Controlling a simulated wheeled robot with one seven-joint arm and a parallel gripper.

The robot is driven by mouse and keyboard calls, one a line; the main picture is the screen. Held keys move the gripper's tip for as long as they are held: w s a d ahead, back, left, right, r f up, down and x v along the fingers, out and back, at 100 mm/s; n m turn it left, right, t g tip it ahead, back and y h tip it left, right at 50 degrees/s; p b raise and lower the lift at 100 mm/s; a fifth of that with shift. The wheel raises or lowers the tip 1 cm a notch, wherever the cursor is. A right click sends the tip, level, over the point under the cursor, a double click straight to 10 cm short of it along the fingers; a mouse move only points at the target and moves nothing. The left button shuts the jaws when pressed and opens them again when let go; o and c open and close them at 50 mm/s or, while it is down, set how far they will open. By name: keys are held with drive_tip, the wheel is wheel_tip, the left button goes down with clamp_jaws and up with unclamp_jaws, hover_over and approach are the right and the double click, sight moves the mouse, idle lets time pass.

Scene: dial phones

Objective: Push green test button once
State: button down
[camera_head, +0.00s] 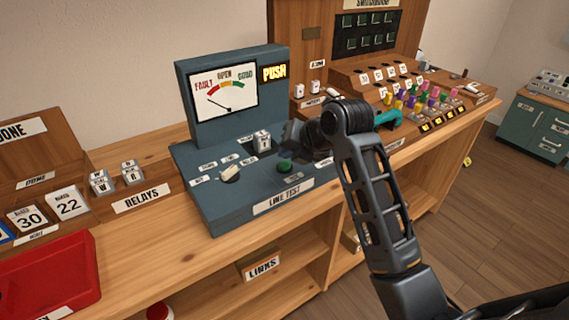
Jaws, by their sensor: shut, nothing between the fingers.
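The green test button (284,166) stands on the sloped deck of the blue-grey line test box (215,205), just above the "LINE TEST" label. My gripper (291,132) is above and slightly to the right of the button, and a gap shows between them in the picture. Its fingers look dark and blurred and are shut with nothing in them. A pale knob (229,173) sits left of the button.
A small relay block (262,140) stands in the box behind the button. The switchboard (385,75) with coloured plugs is to the right, with a teal handset (388,119) near my arm. A red tray (50,275) and relays (131,172) are at left.

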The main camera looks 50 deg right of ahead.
sight(288, 166)
drive_tip(key=shift+f, duration=0.15)
drive_tip(key=shift+f+b, duration=0.25)
drive_tip(key=shift+b, duration=0.05)
drive_tip(key=shift+f+b, duration=0.35)
drive_tip(key=shift+f, duration=0.15)
idle(0.8)
drive_tip(key=shift+r, duration=0.1)
idle(0.3)
drive_tip(key=shift+r+p, duration=0.75)
drive_tip(key=shift+r, duration=0.05)
drive_tip(key=shift+r, duration=0.15)
drive_tip(key=shift+r+p, duration=2.05)
drive_tip(key=shift+r, duration=0.35)
